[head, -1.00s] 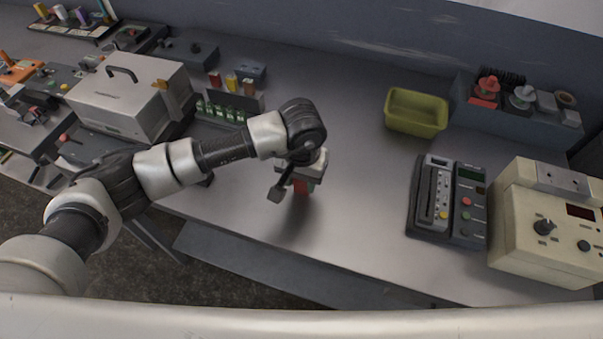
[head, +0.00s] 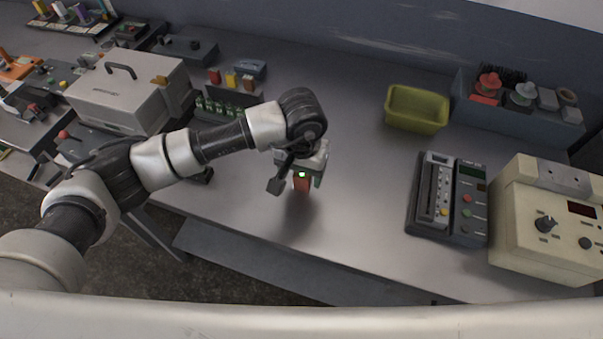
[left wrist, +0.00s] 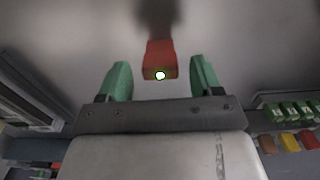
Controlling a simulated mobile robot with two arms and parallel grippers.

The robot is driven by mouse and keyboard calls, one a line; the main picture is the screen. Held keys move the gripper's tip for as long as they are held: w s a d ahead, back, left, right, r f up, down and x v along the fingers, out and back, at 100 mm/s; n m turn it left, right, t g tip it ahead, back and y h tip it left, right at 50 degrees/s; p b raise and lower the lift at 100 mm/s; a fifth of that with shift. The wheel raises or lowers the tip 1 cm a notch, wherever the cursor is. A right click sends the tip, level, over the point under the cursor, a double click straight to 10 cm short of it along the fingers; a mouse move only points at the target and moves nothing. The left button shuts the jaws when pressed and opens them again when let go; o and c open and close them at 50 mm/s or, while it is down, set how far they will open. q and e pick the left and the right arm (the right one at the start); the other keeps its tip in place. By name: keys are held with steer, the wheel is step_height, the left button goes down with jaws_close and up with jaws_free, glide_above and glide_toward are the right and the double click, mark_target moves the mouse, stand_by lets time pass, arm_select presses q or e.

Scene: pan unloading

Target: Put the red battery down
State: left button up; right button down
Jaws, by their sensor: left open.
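The red battery (head: 302,184) stands upright on the grey bench near its front edge, with a small lit spot, green in the head view, on its top. It also shows in the left wrist view (left wrist: 160,56), at the fingertips. My left gripper (head: 297,182) is above and around the battery. In the left wrist view its green-padded fingers (left wrist: 160,80) are open, with a clear gap on each side of the battery, and do not touch it. My right gripper is not in view.
A yellow-green bin (head: 417,109) stands at the back right. A black slider device (head: 436,200) and a cream instrument box (head: 548,225) stand at the right. A metal case (head: 128,90) and several small batteries (head: 231,80) are at the left. The bench (head: 365,205) between is clear.

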mark_target(301, 176)
arm_select(q)
step_height(301, 176, up, 11)
steer(key=b, duration=0.3)
steer(key=shift+f, duration=0.15)
steer(key=shift+s, duration=0.1)
